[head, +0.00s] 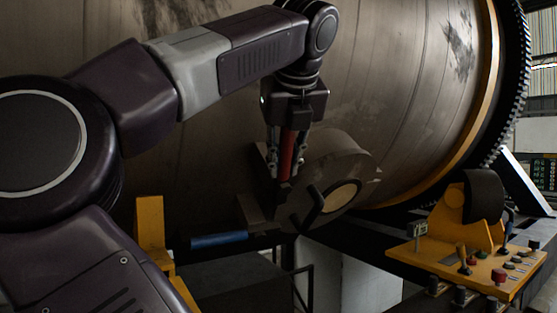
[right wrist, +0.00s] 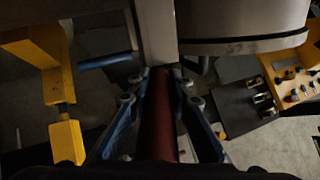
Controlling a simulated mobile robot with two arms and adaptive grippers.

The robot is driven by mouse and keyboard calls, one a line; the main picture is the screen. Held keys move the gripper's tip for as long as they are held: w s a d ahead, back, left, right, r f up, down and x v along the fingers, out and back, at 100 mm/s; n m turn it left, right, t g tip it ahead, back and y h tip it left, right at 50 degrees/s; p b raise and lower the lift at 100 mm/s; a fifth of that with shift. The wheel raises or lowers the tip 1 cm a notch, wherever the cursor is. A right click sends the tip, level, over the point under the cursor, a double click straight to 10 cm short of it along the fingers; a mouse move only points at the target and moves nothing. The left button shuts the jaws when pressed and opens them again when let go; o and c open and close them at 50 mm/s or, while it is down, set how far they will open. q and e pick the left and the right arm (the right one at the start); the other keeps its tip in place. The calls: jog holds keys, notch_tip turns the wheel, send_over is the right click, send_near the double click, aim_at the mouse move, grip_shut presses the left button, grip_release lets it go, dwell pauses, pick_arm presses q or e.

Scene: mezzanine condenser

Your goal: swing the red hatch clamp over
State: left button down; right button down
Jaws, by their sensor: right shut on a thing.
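The red hatch clamp (head: 286,152) stands as a near-vertical red bar against the big drum, left of the round hatch (head: 330,160). My right gripper (head: 285,170) reaches down over it and is shut on it, with a finger on either side. In the right wrist view the red bar (right wrist: 158,125) runs between the two fingers of the right gripper (right wrist: 160,80). The clamp's lower end is dark and hard to make out. My left gripper is not in view.
A blue-gripped bar (head: 218,240) sticks out left below the hatch. A yellow post (head: 150,222) stands at lower left. A yellow control panel (head: 470,262) with knobs and levers is at right. The large drum (head: 400,100) fills the background.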

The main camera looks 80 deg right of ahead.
jog(key=shift+s+d, duration=0.1)
jog(key=c, duration=1.7)
grip_release()
jog(key=shift+s, duration=0.1)
jog(key=shift+c, duration=0.2)
jog(key=v, duration=1.2)
jog(key=shift+s, duration=0.2)
jog(key=shift+d, duration=0.1)
